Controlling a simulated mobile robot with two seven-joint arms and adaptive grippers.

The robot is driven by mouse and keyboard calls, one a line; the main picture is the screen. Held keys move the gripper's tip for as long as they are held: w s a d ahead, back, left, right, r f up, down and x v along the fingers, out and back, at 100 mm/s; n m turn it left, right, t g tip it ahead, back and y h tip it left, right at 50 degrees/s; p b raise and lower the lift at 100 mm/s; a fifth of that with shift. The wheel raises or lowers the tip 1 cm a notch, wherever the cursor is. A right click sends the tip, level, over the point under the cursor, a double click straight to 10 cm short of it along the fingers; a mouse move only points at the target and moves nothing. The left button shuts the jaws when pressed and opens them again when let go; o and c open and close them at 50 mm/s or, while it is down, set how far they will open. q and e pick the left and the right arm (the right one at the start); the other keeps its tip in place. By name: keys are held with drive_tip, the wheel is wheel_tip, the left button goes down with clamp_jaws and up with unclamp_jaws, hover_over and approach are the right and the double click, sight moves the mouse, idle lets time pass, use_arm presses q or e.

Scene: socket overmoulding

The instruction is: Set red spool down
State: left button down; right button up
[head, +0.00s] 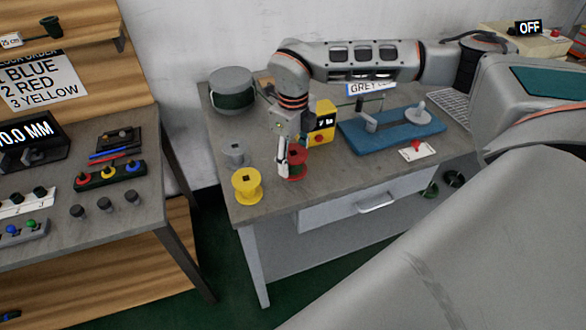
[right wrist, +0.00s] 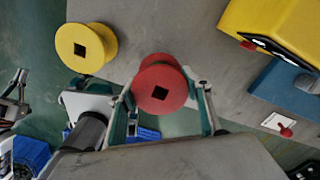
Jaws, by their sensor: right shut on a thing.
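The red spool (head: 296,165) is upright at the front part of the grey workbench (head: 335,180), between a yellow spool and a yellow box. My right gripper (head: 284,158) is shut on it. In the right wrist view the red spool (right wrist: 160,84) sits between the two fingers, its square hole facing the camera. I cannot tell whether its underside touches the bench. The yellow spool (head: 247,186) stands at the bench's front left corner, apart from the red one. A grey spool (head: 234,153) stands behind the yellow one.
The yellow box (head: 322,122) with a small display stands close behind the red spool. A blue fixture plate (head: 392,130) lies to the right, with a white card (head: 418,152) before it. A dark green drum (head: 232,90) is at the back left. Bare bench lies right of the red spool.

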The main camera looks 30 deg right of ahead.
sight(293, 169)
drive_tip(key=shift+f, duration=2.1)
drive_tip(key=o, duration=1.1)
drive_tip(key=shift+f, duration=0.15)
wheel_tip(293, 169, up, 12)
drive_tip(key=shift+r, duration=0.2)
